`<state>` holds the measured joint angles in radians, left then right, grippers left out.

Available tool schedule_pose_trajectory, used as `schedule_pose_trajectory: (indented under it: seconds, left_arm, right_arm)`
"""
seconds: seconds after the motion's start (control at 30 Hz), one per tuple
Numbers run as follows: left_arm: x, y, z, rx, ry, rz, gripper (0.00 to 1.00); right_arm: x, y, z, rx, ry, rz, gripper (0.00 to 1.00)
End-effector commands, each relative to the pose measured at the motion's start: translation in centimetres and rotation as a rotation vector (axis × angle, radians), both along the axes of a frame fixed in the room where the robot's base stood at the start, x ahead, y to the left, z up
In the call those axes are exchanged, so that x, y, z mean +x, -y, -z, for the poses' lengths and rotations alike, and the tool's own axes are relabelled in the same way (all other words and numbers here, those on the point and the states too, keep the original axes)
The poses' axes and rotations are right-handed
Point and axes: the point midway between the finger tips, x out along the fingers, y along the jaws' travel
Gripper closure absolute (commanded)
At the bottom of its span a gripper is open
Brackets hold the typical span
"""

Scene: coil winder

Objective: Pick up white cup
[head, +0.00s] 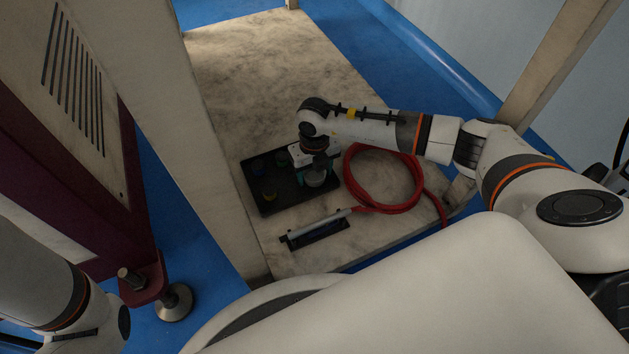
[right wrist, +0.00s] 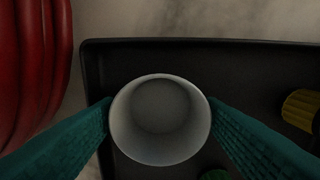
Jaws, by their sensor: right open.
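The white cup (right wrist: 160,150) stands upright in the black tray (right wrist: 235,75), seen from above into its open, empty-looking mouth in the right wrist view. My right gripper (right wrist: 160,108) is open, with one teal finger on each side of the cup, close to its wall; I cannot tell whether they touch it. In the head view my right gripper (head: 315,168) points down over the right part of the tray (head: 290,199), and the cup (head: 315,179) shows below it, partly hidden. My left gripper is out of view; only part of my left arm shows.
The tray also holds several small items, including a yellow one (right wrist: 300,108) and a blue one (head: 258,167). A coiled red hose (head: 349,180) lies right of the tray on the pale tabletop (head: 265,60). A pen-like tool (head: 318,225) lies in front. The far tabletop is clear.

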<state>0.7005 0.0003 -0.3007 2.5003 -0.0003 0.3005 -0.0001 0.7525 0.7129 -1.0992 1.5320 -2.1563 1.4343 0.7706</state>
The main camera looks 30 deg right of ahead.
Motion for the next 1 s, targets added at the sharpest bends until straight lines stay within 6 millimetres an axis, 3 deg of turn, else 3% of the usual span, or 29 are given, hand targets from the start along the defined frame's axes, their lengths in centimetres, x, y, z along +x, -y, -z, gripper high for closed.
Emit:
schedule_pose_trajectory:
  seconds: [0.17, 0.37, 0.4, 0.73, 1.0]
  left_arm:
    - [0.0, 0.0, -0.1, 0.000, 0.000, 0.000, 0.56]
    - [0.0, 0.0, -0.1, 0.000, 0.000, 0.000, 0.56]
    - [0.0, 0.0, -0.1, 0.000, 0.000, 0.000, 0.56]
    - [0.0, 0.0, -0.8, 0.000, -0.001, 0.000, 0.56]
    - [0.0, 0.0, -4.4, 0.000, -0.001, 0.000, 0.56]
  right_arm:
    - [0.0, 0.0, -0.1, 0.000, 0.001, 0.000, 0.38]
    - [0.0, 0.0, -0.1, 0.000, 0.000, 0.000, 0.69]
    - [0.0, 0.0, -0.1, 0.000, 0.001, 0.000, 0.70]
    - [0.0, 0.0, -1.0, 0.000, 0.001, 0.000, 0.71]
    - [0.1, 0.0, -5.5, -0.001, 0.001, 0.000, 0.71]
